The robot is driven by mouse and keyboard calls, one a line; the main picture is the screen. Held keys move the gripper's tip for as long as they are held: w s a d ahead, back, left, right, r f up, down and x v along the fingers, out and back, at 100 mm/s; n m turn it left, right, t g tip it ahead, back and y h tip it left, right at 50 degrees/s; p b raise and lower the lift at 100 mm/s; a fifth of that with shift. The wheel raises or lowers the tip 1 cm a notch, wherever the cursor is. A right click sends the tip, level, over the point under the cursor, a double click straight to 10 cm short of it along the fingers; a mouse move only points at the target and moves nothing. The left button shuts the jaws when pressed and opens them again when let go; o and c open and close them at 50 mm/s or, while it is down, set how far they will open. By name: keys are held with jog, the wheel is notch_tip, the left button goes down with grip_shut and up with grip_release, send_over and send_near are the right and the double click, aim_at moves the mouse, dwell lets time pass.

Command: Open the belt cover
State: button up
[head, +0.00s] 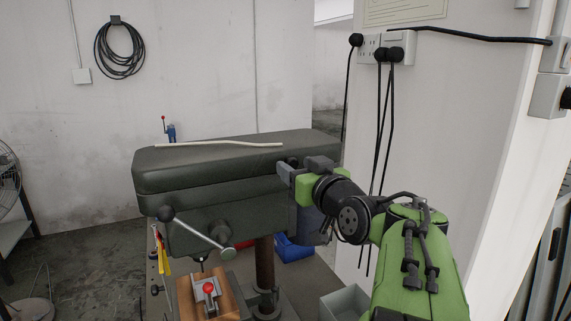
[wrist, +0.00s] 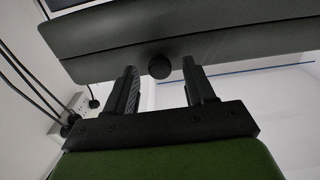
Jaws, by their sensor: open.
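The belt cover (head: 225,165) is the dark grey, rounded top of the drill press head, lying level and closed over the lower housing. In the wrist view the cover (wrist: 200,30) spans the top, and a round black knob (wrist: 159,67) sticks out near its lower edge. My gripper (head: 284,168) is at the right end of the cover. In the wrist view my gripper (wrist: 159,84) is open, with one finger on each side of the knob, apart from it. I cannot tell how deep the knob sits between the fingers.
A pale rod (head: 218,144) lies on top of the cover. A feed lever (head: 195,230) sticks out at the front. The wall with black cables (head: 380,125) stands close behind my arm. A blue bin (head: 293,251) and a grey bin (head: 345,302) sit below.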

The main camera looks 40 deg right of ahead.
jog(key=shift+w+d, duration=0.15)
jog(key=shift+w, duration=0.1)
jog(key=shift+c, duration=0.5)
grip_shut()
